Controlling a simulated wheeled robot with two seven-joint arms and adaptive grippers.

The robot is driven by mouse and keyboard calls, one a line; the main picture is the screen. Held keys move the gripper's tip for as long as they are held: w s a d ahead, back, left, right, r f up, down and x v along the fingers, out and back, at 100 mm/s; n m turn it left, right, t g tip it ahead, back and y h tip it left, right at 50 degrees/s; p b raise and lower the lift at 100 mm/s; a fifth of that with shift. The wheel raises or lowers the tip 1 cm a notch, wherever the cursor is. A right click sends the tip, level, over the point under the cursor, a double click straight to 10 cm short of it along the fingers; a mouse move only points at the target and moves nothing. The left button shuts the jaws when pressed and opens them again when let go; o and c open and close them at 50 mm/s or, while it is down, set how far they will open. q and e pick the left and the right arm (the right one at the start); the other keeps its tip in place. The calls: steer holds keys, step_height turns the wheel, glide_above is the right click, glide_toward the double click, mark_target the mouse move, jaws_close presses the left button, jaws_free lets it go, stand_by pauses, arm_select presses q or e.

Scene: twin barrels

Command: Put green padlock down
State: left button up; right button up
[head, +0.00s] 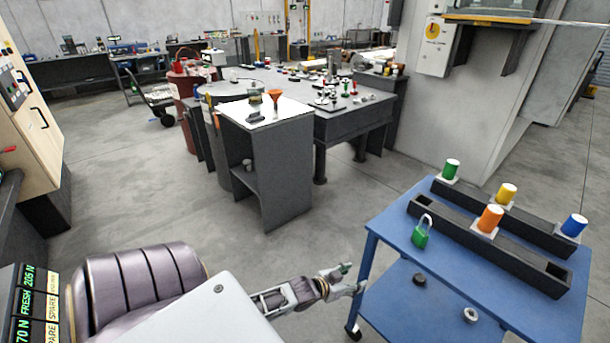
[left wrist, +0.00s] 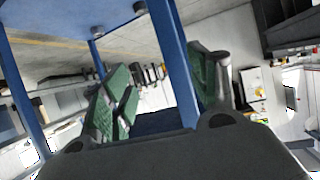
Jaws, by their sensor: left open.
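The green padlock (head: 420,236) stands on the blue cart's top (head: 395,222), its grey shackle upward, beside the near end of the front black trough (head: 480,243). My left gripper (head: 352,280) is open and empty. In the head view it appears left of and below the padlock, apart from it, by the cart's left leg. In the left wrist view my left gripper (left wrist: 160,88) shows its green-padded fingers spread, with blue cart posts (left wrist: 172,60) around and behind them. The padlock is not seen in the left wrist view. My right gripper is not in view.
Green (head: 451,168), yellow (head: 506,193), orange (head: 490,218) and blue (head: 574,225) cylinders stand by the troughs. A dark ring (head: 419,280) and a grey ring (head: 470,315) lie on the cart's lower shelf. Open floor lies between the cart and the grey cabinet (head: 280,170).

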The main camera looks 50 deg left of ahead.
arm_select(q)
steer(key=s+a+f+g+y, duration=0.1)
steer(key=s+f+g, duration=0.35)
steer(key=f, duration=0.85)
steer(key=s+d+f+g, duration=0.2)
steer(key=s+d+f, duration=0.1)
steer(key=s+f, duration=0.7)
steer(key=s+d+f+g+y, duration=0.1)
steer(key=s+d+f+g, duration=0.2)
steer(key=s+f, duration=0.8)
steer(key=shift+s+d+f+g, duration=0.15)
steer(key=shift+s+f+g, duration=0.1)
steer(key=shift+s+g, duration=0.1)
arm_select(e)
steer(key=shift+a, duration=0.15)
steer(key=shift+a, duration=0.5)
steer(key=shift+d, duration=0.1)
